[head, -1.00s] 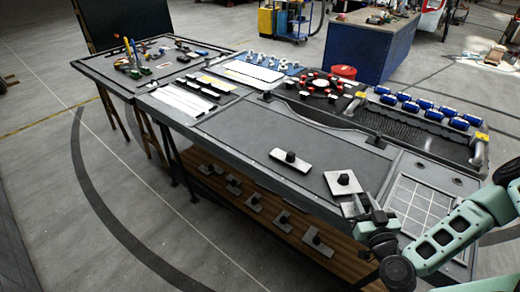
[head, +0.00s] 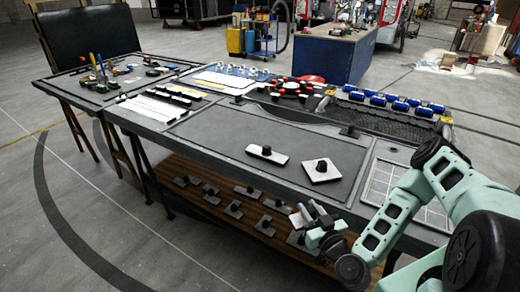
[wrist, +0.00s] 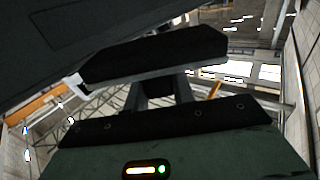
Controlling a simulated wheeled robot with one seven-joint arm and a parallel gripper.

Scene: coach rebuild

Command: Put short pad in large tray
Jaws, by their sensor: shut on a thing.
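My gripper (head: 318,222) is at the table's front edge in the head view, shut on a small pad (head: 299,217) with a light grey plate. I take it for the short pad. In the wrist view the pad (wrist: 155,55) is a tilted dark slab with a pale edge, beyond my gripper (wrist: 160,92). The large tray (head: 225,140) is the wide dark recess in the table top. A long pad (head: 267,154) and a square pad (head: 322,170), each with a black knob, lie inside it, apart from each other.
Several similar pads (head: 234,210) lie on the wooden shelf under the table. The large tray's left part is bare. A dark surface (wrist: 60,35) is close in the wrist view.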

